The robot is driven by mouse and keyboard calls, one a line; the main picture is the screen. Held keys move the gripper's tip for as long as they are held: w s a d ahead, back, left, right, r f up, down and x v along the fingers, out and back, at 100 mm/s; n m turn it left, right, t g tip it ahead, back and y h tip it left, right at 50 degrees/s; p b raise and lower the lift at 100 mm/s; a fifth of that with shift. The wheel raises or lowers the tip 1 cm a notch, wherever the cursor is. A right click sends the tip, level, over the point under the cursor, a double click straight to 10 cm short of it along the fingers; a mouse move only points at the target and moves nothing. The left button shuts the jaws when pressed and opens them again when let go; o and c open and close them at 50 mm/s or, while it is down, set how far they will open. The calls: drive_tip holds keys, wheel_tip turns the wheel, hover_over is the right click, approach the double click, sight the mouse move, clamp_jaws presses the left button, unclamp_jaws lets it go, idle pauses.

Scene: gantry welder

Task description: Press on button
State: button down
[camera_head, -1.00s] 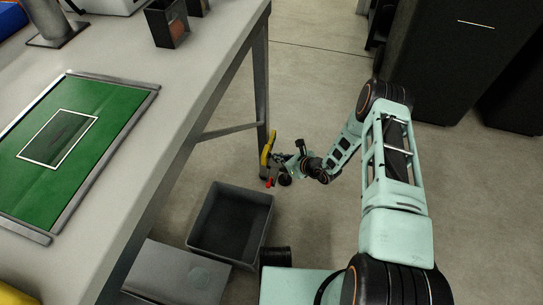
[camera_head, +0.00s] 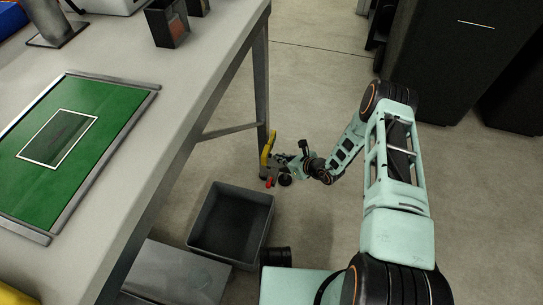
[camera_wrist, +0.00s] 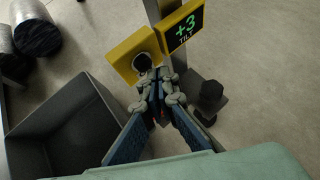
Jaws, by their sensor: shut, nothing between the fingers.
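A yellow panel (camera_wrist: 124,52) stands just beyond my fingertips in the wrist view. A round grey and dark piece (camera_wrist: 143,62), likely the button, is on its face; my fingertips partly overlap its lower side.
A dark open bin (camera_wrist: 58,128) is at the left, also seen below my gripper in the head view (camera_head: 204,225). A black knob-like piece (camera_wrist: 209,93) is right of my fingers. The grey table (camera_head: 195,75) with its leg (camera_head: 261,85) is at the left.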

drive_tip(key=shift+d, duration=0.2)
drive_tip(key=shift+d, duration=0.1)
drive_tip(key=d, duration=0.2)
drive_tip(key=s+d, duration=0.1)
drive_tip(key=d, duration=0.1)
drive_tip(key=shift+d, duration=0.4)
idle(0.7)
